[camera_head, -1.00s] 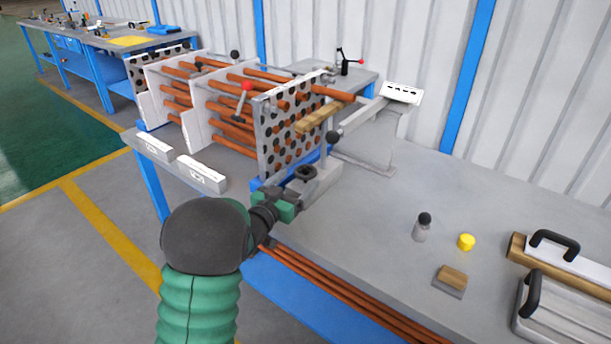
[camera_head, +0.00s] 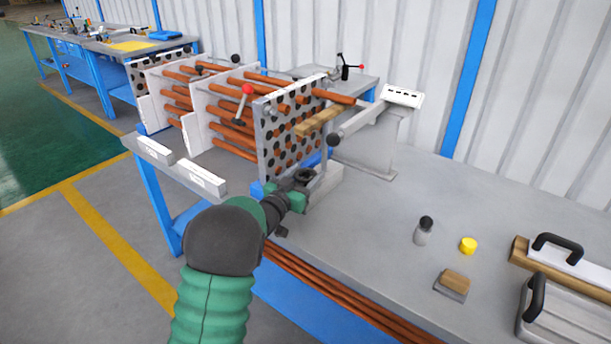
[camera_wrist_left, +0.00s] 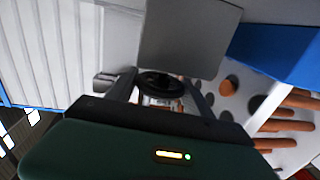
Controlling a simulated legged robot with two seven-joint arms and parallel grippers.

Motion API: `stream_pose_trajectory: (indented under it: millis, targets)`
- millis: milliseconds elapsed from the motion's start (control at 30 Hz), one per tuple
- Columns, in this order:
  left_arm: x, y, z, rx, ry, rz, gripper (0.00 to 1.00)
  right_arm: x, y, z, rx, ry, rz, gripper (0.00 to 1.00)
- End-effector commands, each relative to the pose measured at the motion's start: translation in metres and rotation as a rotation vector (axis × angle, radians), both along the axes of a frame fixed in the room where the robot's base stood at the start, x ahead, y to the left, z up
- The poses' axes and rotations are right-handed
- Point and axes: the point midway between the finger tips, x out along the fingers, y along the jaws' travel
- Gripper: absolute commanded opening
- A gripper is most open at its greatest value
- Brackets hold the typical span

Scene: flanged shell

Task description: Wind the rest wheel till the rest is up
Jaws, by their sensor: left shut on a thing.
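The rest wheel (camera_head: 304,176) is a small black handwheel low at the front right of the perforated tube plate (camera_head: 268,150). It also shows in the left wrist view (camera_wrist_left: 160,84), between the two fingers. My left gripper (camera_head: 297,187) is shut on the wheel; its fingers also show in the wrist view (camera_wrist_left: 165,98). The gripper hides part of the wheel and its mount. A wooden block (camera_head: 318,121), apparently the rest, is in front of the plate's right side, near a protruding copper tube (camera_head: 333,97). I cannot tell whether they touch. My right gripper is not in view.
A grey stand with a black-knobbed arm (camera_head: 370,140) is right of the plate. A small bottle (camera_head: 423,232), yellow cap (camera_head: 468,245), wooden block (camera_head: 453,283) and handled pieces (camera_head: 550,290) lie on the right. The middle of the bench is clear.

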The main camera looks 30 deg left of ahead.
Motion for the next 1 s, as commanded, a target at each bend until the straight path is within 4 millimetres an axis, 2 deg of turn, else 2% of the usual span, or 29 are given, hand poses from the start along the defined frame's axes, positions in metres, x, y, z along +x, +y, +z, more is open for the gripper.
stream_pose_trajectory:
  millis: [67,233,500,667,933,967,1000]
  targets:
    - [0.0,0.0,-0.001,-0.002,0.003,0.001,0.19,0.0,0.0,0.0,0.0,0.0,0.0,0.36]
    - [0.0,0.003,0.002,0.001,0.003,-0.038,0.19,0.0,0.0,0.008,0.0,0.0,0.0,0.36]
    - [0.001,0.004,0.005,-0.001,0.002,-0.319,0.19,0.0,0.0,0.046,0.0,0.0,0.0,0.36]
    - [0.0,0.003,0.0,-0.002,0.002,-0.401,0.19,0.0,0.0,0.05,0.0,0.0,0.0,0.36]
    - [0.0,0.002,-0.001,-0.001,0.002,-0.407,0.19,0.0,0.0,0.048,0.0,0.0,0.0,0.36]
    - [0.0,0.002,-0.001,-0.001,0.002,-0.407,0.62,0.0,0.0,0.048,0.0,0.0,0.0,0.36]
    - [0.0,0.002,-0.001,-0.001,0.002,-0.407,0.68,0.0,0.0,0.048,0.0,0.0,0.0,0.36]
